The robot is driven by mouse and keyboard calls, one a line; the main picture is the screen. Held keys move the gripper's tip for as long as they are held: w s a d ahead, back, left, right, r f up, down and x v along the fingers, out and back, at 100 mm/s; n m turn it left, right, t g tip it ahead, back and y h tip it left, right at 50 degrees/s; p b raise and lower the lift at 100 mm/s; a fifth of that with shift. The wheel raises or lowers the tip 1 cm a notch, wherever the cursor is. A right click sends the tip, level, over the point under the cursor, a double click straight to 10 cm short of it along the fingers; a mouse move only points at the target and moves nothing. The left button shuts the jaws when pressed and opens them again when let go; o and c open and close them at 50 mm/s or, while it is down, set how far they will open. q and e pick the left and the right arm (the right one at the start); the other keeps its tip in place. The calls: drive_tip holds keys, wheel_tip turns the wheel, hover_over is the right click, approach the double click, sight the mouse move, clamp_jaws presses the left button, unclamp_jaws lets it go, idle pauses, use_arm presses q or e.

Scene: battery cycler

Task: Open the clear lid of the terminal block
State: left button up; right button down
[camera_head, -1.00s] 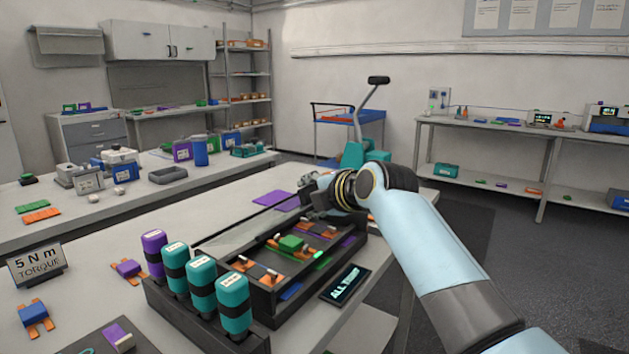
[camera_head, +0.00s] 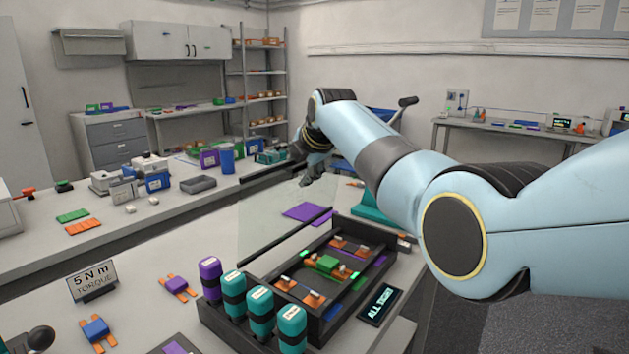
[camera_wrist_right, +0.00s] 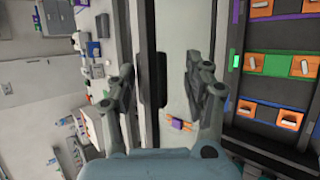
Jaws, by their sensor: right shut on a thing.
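The terminal block (camera_head: 347,302) is a dark open box on the near table. It holds orange terminals, a green centre piece and white levers; its inside also shows at the right of the right wrist view. Its clear lid (camera_head: 268,212) stands steeply raised along the block's left long side, with a dark bar along its top and another at its bottom. My right gripper (camera_head: 314,170) is at the lid's raised top edge, shut on it. In the right wrist view the fingers (camera_wrist_right: 162,84) lie on either side of the lid's dark edge. My left gripper is out of view.
A rack with one purple and several teal bottles (camera_head: 261,307) stands at the block's near end. A lit display (camera_head: 381,304) lies to its right. A torque sign (camera_head: 91,281) and small blocks are to the left. A purple mat (camera_head: 304,212) lies behind the lid.

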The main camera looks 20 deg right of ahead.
drive_tip(key=shift+w+a+f+b, duration=0.3)
drive_tip(key=shift+w+a+b, duration=0.45)
drive_tip(key=shift+w+a, duration=0.2)
drive_tip(key=shift+a, duration=0.15)
drive_tip(key=shift+f+b, duration=0.1)
drive_tip(key=shift+b, duration=0.2)
drive_tip(key=c, duration=1)
unclamp_jaws()
drive_tip(key=shift+w+a+f, duration=0.1)
drive_tip(key=shift+w+a, duration=0.05)
drive_tip(key=shift+o, duration=0.4)
drive_tip(key=shift+w+a+f, duration=0.1)
drive_tip(key=shift+w+f, duration=0.05)
drive_tip(key=shift+w, duration=0.1)
drive_tip(key=shift+s+d+r, duration=0.1)
drive_tip(key=shift+d+r, duration=0.1)
drive_tip(key=shift+s+r, duration=0.15)
drive_tip(key=shift+r, duration=0.1)
drive_tip(key=v, duration=1.1)
drive_tip(key=shift+r, duration=0.35)
